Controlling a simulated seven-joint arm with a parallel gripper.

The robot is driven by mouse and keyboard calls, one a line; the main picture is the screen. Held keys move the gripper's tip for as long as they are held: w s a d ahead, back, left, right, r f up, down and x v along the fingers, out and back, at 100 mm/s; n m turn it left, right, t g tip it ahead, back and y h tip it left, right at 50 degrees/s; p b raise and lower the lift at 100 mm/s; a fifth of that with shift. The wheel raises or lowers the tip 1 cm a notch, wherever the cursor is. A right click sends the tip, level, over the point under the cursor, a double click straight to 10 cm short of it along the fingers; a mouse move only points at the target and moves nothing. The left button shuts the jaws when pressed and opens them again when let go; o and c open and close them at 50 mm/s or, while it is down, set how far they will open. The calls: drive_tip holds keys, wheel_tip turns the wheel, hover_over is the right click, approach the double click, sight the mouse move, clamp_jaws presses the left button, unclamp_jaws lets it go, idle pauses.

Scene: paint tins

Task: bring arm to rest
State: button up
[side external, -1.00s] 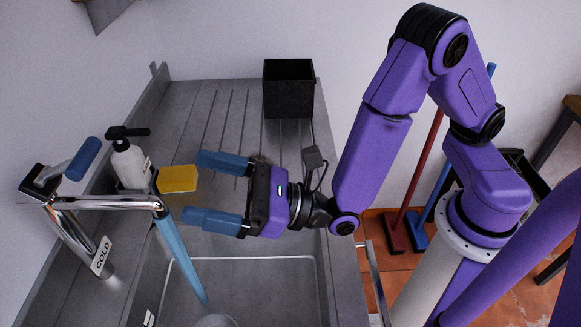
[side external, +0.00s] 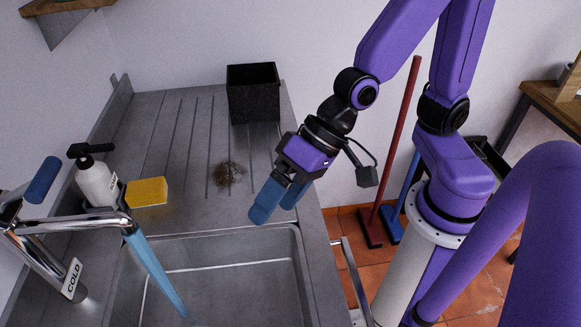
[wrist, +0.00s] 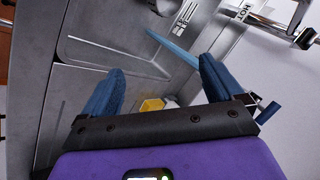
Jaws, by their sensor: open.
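My gripper (side external: 273,207) is open and empty, with two blue fingers pointing down and to the left. In the side external view it appears over the right part of the drainboard, near the back edge of the sink. In the wrist view, my gripper (wrist: 162,68) has a wide gap between its fingers, and nothing is held there. My purple arm is bent, with the wrist raised above the counter.
A tap (side external: 75,224) pours a blue stream (side external: 155,272) into the sink (side external: 225,247). A soap bottle (side external: 97,184), yellow sponge (side external: 147,192), brown scourer (side external: 227,175) and black bin (side external: 253,96) stand on the counter. A red broom (side external: 388,155) leans right.

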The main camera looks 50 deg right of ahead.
drive_tip(key=s+d+n+g+h, duration=0.1)
drive_tip(key=s+d+n+h, duration=0.2)
drive_tip(key=d+n, duration=0.3)
drive_tip(key=s+d+n+g+h, duration=0.1)
drive_tip(key=s+d+n+h, duration=0.2)
drive_tip(key=d, duration=0.9)
drive_tip(key=n, duration=0.3)
drive_tip(key=shift+s+g+h, duration=0.2)
drive_tip(key=shift+g+h, duration=0.2)
